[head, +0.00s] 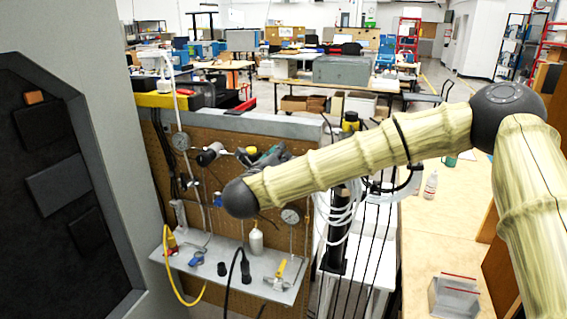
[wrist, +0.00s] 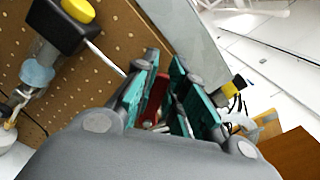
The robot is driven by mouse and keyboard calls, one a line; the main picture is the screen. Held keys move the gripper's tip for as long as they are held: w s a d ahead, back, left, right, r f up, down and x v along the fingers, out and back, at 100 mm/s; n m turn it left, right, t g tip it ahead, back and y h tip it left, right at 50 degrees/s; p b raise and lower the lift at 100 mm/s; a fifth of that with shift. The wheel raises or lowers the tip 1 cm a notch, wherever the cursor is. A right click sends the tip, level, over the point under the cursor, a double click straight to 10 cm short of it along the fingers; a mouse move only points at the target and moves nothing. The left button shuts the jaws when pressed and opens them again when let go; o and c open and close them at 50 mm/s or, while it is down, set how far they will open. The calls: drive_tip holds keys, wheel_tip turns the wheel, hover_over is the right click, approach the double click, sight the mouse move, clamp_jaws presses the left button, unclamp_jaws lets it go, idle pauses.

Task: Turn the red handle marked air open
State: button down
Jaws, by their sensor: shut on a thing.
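A red handle (wrist: 157,97) shows between the teal finger pads of my gripper (wrist: 166,62) in the wrist view. The gripper is shut on it, one finger on each side. Small metal fittings lie just below the red part, partly hidden by the fingers. In the head view, my gripper (head: 269,156) is at the upper part of the brown pegboard panel (head: 222,179), partly behind my arm. The red handle is hidden there. No "air" marking is readable in either view.
A grey shelf (head: 222,288) below the panel holds a white bottle (head: 256,239), a yellow-handled valve (head: 280,271) and a yellow hose (head: 174,277). A black fitting with a yellow knob (wrist: 77,10) is left in the wrist view.

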drive_tip(key=shift+w+a+f+n+b, duration=0.1)
drive_tip(key=shift+a+f+n+b, duration=0.5)
drive_tip(key=shift+n, duration=1.3)
drive_tip(key=shift+w+a+f+n+b, duration=0.15)
drive_tip(key=shift+f+n+b, duration=0.75)
drive_tip(key=shift+n, duration=1)
drive_tip(key=shift+w+a+f+n+b, duration=0.1)
drive_tip(key=shift+a+f+n+b, duration=0.45)
drive_tip(key=shift+n, duration=1.35)
drive_tip(key=shift+d+f, duration=0.15)
drive_tip(key=shift+d, duration=0.05)
drive_tip(key=c, duration=1.4)
unclamp_jaws()
drive_tip(key=shift+c, duration=0.2)
drive_tip(key=shift+s, duration=0.15)
drive_tip(key=v, duration=1.1)
drive_tip(key=shift+s, duration=0.35)
drive_tip(key=shift+a, duration=0.15)
